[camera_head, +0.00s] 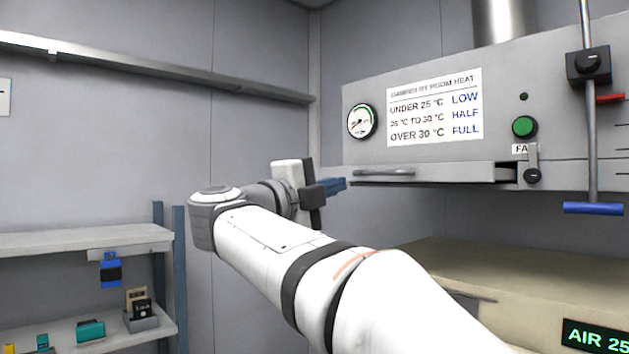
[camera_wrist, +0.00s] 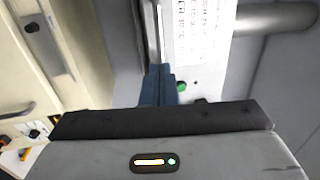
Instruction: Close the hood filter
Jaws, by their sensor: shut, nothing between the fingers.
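The hood filter (camera_head: 440,174) is a long grey, flat-fronted piece along the lower edge of the hood, with a bar handle (camera_head: 384,172) near its left end. A dark gap shows at its right end, beside a small latch knob (camera_head: 532,175). It seems to stand out a little from the hood; how far is hard to tell. My gripper (camera_head: 341,184) is just left of the filter's left end, its blue fingers close together and empty. In the wrist view the shut fingers (camera_wrist: 160,84) point toward the hood's underside edge; contact cannot be told.
The grey hood (camera_head: 430,155) carries a dial gauge (camera_head: 362,121), a damper notice (camera_head: 435,106) and a green button (camera_head: 525,126). A rod with a blue handle (camera_head: 593,208) hangs at the right. A beige surface (camera_head: 480,255) lies below. Shelves (camera_head: 80,240) stand at left.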

